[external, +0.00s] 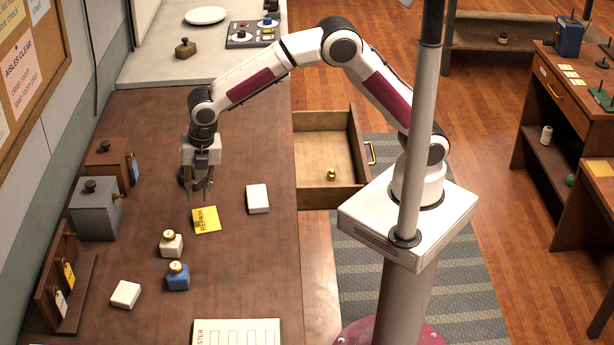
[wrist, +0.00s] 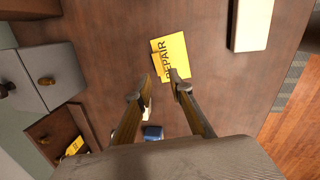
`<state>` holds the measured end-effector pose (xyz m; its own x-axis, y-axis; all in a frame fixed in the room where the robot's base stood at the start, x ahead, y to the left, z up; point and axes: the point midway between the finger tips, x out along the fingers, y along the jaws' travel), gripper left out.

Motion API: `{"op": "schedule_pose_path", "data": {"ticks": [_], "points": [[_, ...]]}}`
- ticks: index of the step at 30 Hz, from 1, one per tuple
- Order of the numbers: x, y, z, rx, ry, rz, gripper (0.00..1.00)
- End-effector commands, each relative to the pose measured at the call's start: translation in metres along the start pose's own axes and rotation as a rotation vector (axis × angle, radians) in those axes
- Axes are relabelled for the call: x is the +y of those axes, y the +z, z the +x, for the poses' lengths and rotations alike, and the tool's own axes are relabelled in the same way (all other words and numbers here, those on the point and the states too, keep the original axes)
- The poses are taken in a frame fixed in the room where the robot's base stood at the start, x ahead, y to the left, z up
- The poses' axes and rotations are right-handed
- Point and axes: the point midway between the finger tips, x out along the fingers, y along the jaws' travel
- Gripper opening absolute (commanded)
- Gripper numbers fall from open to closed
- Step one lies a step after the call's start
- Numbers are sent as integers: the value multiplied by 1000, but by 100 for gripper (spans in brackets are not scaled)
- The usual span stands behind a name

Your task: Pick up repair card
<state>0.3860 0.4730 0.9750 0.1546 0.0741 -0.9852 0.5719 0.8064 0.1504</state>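The repair card (external: 206,220) is a yellow card with "REPAIR" in dark letters, lying flat on the brown counter. In the wrist view the repair card (wrist: 176,58) lies just past my fingertips, and the right fingertip overlaps its lower edge. My gripper (external: 203,194) points down over the counter, a little behind the card in the external view. In the wrist view my gripper (wrist: 163,80) has its two fingers apart, with nothing held between them. I cannot tell the exact height of the fingertips above the counter.
A white block (external: 257,198) lies right of the card. A grey box (external: 96,209) and a tag rack (external: 66,280) stand left. An open drawer (external: 328,148) holds a small brass object.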

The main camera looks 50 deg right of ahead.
Motion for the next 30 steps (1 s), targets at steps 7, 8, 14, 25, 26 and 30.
{"op": "schedule_pose_path", "data": {"ticks": [7, 8, 14, 25, 26, 30], "points": [[-1, 0, 0, 0, -1, -97, 21], [-1, 0, 0, 0, -1, -100, 21], [-1, 0, 0, 0, -1, -100, 21], [-1, 0, 18, 0, -4, -98, 21], [-1, 0, 20, 0, -4, -98, 21], [-1, 0, 26, 0, -2, -98, 21]]}}
